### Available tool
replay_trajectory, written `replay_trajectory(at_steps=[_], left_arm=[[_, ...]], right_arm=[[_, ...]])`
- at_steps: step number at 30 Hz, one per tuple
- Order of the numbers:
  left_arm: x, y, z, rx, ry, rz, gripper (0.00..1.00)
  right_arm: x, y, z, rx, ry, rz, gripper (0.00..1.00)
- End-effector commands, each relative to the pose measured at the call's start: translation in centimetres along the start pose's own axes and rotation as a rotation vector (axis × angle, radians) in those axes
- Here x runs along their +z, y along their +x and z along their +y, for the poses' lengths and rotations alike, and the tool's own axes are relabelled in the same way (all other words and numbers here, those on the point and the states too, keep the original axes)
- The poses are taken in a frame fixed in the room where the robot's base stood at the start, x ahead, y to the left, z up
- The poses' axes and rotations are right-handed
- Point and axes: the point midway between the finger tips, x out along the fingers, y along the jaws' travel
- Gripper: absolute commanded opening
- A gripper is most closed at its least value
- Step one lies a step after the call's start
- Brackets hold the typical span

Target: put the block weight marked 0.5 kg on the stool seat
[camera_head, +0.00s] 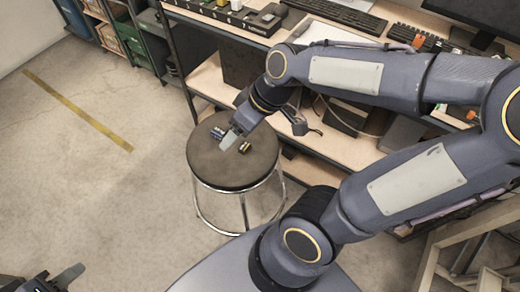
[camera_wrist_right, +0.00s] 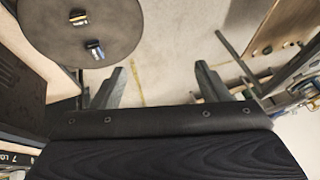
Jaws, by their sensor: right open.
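The round dark stool seat (camera_head: 234,175) stands on a metal frame in the head view; it also fills the upper left of the right wrist view (camera_wrist_right: 50,40). Two small dark blocks rest on it: one with a blue marking (camera_head: 217,132), the other with a yellow marking (camera_head: 245,147). They also show in the right wrist view, blue-marked (camera_wrist_right: 96,50) and yellow-marked (camera_wrist_right: 79,17). I cannot read a weight on either. My right gripper (camera_wrist_right: 158,82) is open and empty, apart from both blocks, near the seat. My left gripper (camera_head: 66,275) is partly in view at the lower left.
A workbench with shelves (camera_head: 215,85) stands behind the stool, with keyboards (camera_head: 340,15) and a dark tray (camera_head: 240,18) on top. Bins (camera_head: 135,38) stand at the upper left. The concrete floor (camera_head: 100,190) left of the stool is clear, with a yellow line (camera_head: 78,110).

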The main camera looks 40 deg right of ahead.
Motion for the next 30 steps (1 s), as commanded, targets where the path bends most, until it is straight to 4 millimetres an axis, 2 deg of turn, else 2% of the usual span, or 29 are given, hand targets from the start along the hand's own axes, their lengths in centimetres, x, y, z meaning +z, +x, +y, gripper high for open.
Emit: replay_trajectory(at_steps=[1,4,11,30], left_arm=[[0.0,0.0,0.0,0.000,0.000,0.000,0.36],[0.0,0.0,0.0,0.000,0.000,0.000,0.36],[0.0,0.0,0.0,0.000,0.000,0.000,0.36],[0.0,0.0,0.0,0.000,0.000,0.000,0.36]], right_arm=[[1.1,-1.2,-0.7,0.008,0.068,0.042,0.69],[3.0,-2.6,-2.1,0.027,0.200,0.097,0.69],[6.0,-3.5,-3.7,0.073,0.393,0.171,0.69],[6.4,-3.6,-3.9,0.082,0.428,0.183,0.69]])
